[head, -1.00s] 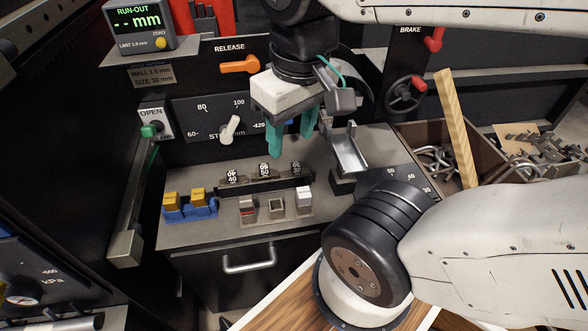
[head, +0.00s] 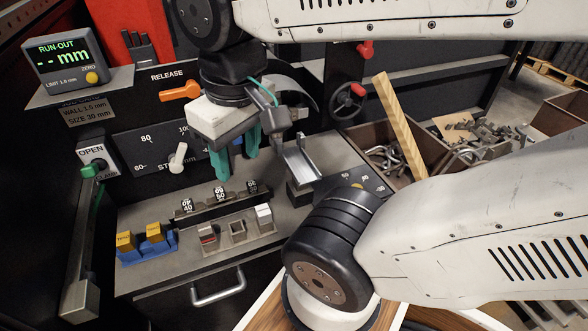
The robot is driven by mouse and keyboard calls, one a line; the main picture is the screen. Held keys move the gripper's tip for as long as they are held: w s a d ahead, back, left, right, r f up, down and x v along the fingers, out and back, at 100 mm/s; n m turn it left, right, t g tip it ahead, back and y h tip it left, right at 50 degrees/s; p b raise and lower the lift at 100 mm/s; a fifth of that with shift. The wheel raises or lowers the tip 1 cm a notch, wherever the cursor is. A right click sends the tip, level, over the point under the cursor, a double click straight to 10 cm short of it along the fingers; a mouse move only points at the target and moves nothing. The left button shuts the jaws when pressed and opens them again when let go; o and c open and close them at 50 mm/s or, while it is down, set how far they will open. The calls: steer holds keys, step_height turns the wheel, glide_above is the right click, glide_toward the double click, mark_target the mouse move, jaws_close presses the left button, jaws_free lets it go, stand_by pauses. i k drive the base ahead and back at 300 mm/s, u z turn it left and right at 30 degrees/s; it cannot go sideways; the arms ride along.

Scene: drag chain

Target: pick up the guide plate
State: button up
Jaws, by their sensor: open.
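My gripper (head: 236,156) points down over the back of the grey bench, its teal fingers apart with no held part visible between them. I cannot tell for sure which part is the guide plate. A bright metal channel-shaped piece (head: 301,160) sits tilted on a dark block, right of my gripper. Below and in front of the fingers, a dark rail carries small numbered pieces (head: 220,193).
A blue holder with yellow blocks (head: 154,232) stands at the bench's left. The panel behind has an orange release lever (head: 180,91) and a dial knob (head: 178,157). A bin of metal parts (head: 388,159) with a wooden stick (head: 400,124) is at right.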

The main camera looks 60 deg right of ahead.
mark_target(252, 189)
steer(key=k, duration=1.3)
steer(key=u, duration=0.6)
steer(key=i, duration=1.5)
steer(key=z, duration=0.6)
